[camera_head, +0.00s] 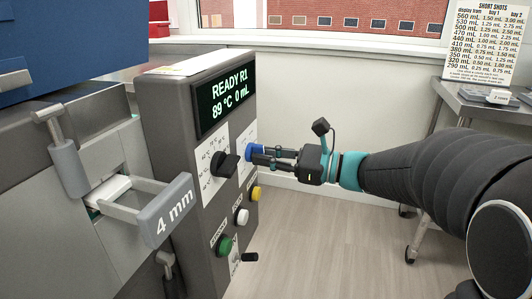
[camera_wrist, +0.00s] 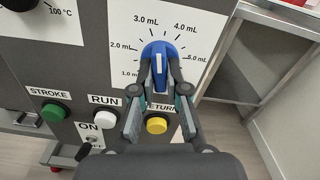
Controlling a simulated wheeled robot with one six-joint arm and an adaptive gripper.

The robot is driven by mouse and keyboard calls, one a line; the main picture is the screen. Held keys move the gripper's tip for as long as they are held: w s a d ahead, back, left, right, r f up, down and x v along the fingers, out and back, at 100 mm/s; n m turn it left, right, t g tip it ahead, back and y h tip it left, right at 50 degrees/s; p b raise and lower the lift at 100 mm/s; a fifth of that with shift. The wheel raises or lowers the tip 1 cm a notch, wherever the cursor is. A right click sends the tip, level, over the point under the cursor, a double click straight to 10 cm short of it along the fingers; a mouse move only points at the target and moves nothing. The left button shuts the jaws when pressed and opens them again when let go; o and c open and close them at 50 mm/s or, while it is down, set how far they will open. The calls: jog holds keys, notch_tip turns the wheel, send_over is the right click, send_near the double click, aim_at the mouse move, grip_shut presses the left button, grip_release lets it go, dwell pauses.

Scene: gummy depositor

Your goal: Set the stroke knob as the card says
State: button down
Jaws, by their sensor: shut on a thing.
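The blue stroke knob (camera_head: 255,150) is on the machine's front panel, and it also shows in the wrist view (camera_wrist: 158,50) under a dial scale marked from 1.0 to 5.0 mL. My gripper (camera_head: 264,157) has its fingers on either side of the knob and is shut on it. The card (camera_head: 487,42), headed "SHORT SHOTS", lists display values with day 1 and day 2 amounts in mL.
The display (camera_head: 227,99) reads "READY R1, 89 °C 0 mL". A black temperature knob (camera_head: 223,164) is left of the blue one. Green (camera_head: 224,245), white (camera_head: 242,216) and yellow (camera_head: 255,193) buttons sit below. A handle marked "4 mm" (camera_head: 166,212) juts out at left.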

jog(key=shift+s+a+m, duration=0.1)
jog(key=shift+s+m, duration=0.05)
jog(key=shift+m, duration=3.65)
jog(key=c, duration=1.2)
grip_release()
jog(key=v, duration=1.2)
